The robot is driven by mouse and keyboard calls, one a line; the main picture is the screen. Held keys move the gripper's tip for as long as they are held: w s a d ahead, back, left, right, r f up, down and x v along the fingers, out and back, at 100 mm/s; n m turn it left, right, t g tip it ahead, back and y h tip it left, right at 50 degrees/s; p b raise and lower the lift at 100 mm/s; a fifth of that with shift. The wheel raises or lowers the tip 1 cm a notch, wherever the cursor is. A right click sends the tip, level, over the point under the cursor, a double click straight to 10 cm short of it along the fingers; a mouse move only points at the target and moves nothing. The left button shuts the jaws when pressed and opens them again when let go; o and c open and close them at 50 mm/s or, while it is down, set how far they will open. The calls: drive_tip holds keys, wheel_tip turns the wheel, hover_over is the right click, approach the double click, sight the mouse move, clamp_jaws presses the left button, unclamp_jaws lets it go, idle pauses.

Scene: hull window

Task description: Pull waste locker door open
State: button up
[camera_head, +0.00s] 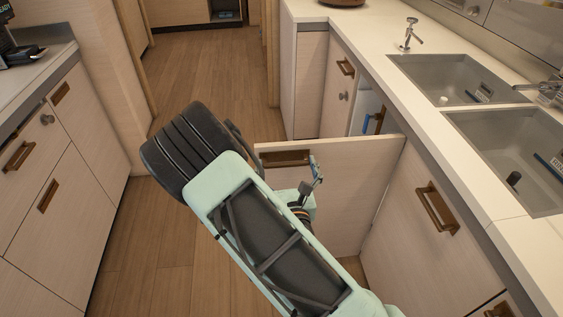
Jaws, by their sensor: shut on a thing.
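The waste locker door (350,180), a pale wood panel under the right-hand counter, stands swung out from the cabinet front into the aisle. Its brown recessed handle (284,158) is near the top left of the face toward me. My gripper (316,172) is at the right end of this handle, shut on it. My arm hides the lower left of the door and part of the grip, so the exact finger contact is unclear. Behind the door's top edge, the locker opening shows a blue item (368,122).
The counter (425,125) with two sinks (450,80) runs along the right. Closed cabinets with brown handles (436,208) are below it. More cabinets (60,180) line the left. The wood floor (205,70) is clear farther down the aisle.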

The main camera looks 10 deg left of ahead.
drive_tip(key=shift+s, duration=0.1)
idle(0.3)
drive_tip(key=o, duration=1.4)
drive_tip(key=shift+r, duration=0.15)
drive_tip(key=shift+r, duration=4.85)
drive_tip(key=shift+d, duration=0.1)
